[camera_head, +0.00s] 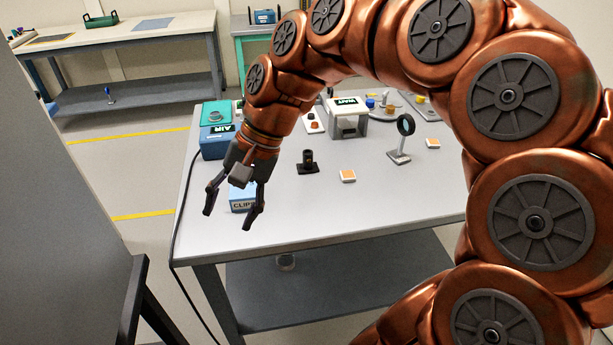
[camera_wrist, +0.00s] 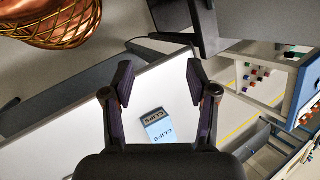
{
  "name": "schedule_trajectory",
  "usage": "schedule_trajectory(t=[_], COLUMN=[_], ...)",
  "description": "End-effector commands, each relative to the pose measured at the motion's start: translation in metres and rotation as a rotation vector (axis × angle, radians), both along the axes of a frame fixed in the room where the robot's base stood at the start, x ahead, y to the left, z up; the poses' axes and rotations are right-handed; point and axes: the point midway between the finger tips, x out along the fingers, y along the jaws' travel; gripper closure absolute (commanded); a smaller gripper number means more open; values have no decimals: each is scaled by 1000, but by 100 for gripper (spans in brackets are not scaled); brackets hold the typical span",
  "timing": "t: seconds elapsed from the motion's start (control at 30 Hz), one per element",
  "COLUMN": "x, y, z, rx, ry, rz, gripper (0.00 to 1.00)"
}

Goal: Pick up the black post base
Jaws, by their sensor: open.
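The black post base (camera_head: 308,163) stands upright on the grey table, with a flat foot and a short round post. It is right of my gripper (camera_head: 232,217) in the head view and apart from it. My gripper is open and empty, pointing down near the table's left front edge. A blue box marked CLIPS (camera_head: 240,203) is on the table behind the fingers. In the wrist view, the clips box (camera_wrist: 157,126) shows between the two open fingers (camera_wrist: 160,85), and the post base is not visible there.
The table front is clear. A dark cable hangs at the left edge.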

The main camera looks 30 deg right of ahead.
Motion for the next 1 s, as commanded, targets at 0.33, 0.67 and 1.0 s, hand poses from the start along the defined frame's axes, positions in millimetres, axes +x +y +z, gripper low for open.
schedule_trajectory(t=[0.33, 0.67, 1.0], x=[126, 161, 161], y=[-118, -296, -341], z=[-25, -92, -117], rx=[446, 817, 918], ry=[173, 382, 443], rz=[-650, -1205, -1356], gripper=[42, 42, 42])
